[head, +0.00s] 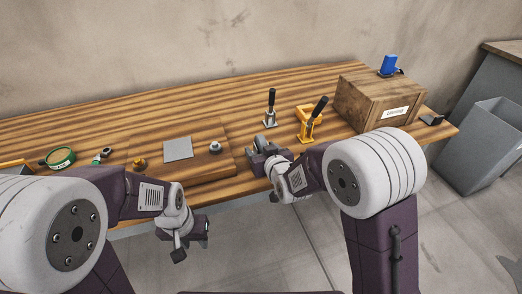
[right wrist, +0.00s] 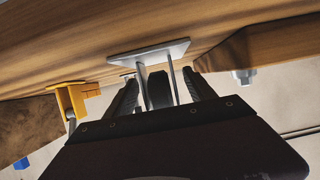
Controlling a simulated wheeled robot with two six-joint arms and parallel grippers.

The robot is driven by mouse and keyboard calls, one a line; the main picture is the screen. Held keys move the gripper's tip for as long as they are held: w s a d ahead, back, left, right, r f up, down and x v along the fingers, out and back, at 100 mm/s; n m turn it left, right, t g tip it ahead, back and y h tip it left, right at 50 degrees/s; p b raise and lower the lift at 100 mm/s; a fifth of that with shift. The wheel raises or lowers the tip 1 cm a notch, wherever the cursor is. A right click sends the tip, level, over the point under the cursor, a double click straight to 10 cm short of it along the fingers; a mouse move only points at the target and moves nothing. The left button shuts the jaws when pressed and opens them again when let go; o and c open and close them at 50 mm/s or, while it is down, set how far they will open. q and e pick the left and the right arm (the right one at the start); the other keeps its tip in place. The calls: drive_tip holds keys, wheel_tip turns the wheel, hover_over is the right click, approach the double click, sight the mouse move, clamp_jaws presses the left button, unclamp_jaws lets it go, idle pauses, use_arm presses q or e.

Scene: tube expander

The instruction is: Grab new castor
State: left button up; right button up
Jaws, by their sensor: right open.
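A grey castor (head: 262,141) stands on the table beside my right gripper in the head view. In the right wrist view its flat mounting plate (right wrist: 150,52) lies against the wood, and its fork and dark wheel (right wrist: 158,90) point toward my gripper. My right gripper (right wrist: 162,95) is open, with one finger on each side of the wheel and fork; small gaps show. It also shows in the head view (head: 262,155). My left gripper (head: 192,236) hangs in front of the table's edge, away from the castor; its jaw opening is unclear.
A wooden board (head: 200,170) bears a grey plate (head: 178,148) and small fittings. A black-handled clamp (head: 270,108) and a yellow clamp (head: 308,128) stand behind and right. A wooden crate (head: 365,105) is at the right. A green ring (head: 61,158) lies left.

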sight(261, 137)
drive_tip(key=shift+w, duration=0.15)
drive_tip(key=shift+c, duration=1)
clamp_jaws()
wheel_tip(261, 137, up, 10)
drive_tip(key=p, duration=0.3)
drive_tip(key=shift+r, duration=0.1)
